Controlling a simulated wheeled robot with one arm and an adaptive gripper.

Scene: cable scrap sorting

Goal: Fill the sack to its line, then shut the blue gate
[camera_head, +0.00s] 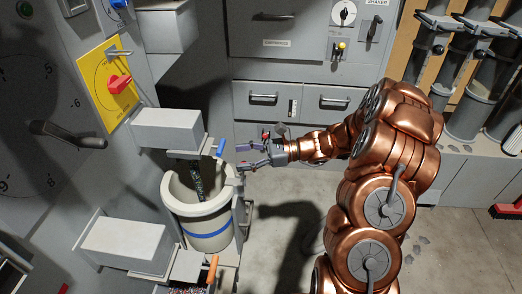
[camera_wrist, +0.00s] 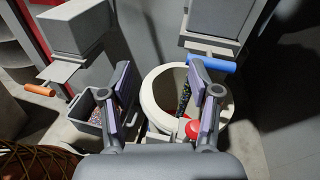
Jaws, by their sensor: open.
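A pale, round, open-topped sack (camera_head: 182,206) stands under a grey chute (camera_head: 168,131), with a blue line (camera_head: 208,233) around its lower part. The sack's rim also shows in the wrist view (camera_wrist: 153,98). A dark speckled stream (camera_head: 196,178) hangs between the chute and the sack's mouth; it also shows in the wrist view (camera_wrist: 184,98). The fill level inside is hidden. The blue gate's handle (camera_head: 220,147) sticks out at the chute's right end, and in the wrist view (camera_wrist: 211,63). My gripper (camera_head: 245,156) is open and empty, just right of the blue handle, apart from it.
A lower chute (camera_head: 125,244) with an orange handle (camera_head: 212,269) stands over a grey bin (camera_wrist: 87,108) of granules. A red round part (camera_wrist: 192,129) shows near the sack's rim. A yellow panel with a red knob (camera_head: 119,83) is on the left. Drawers (camera_head: 300,102) line the back.

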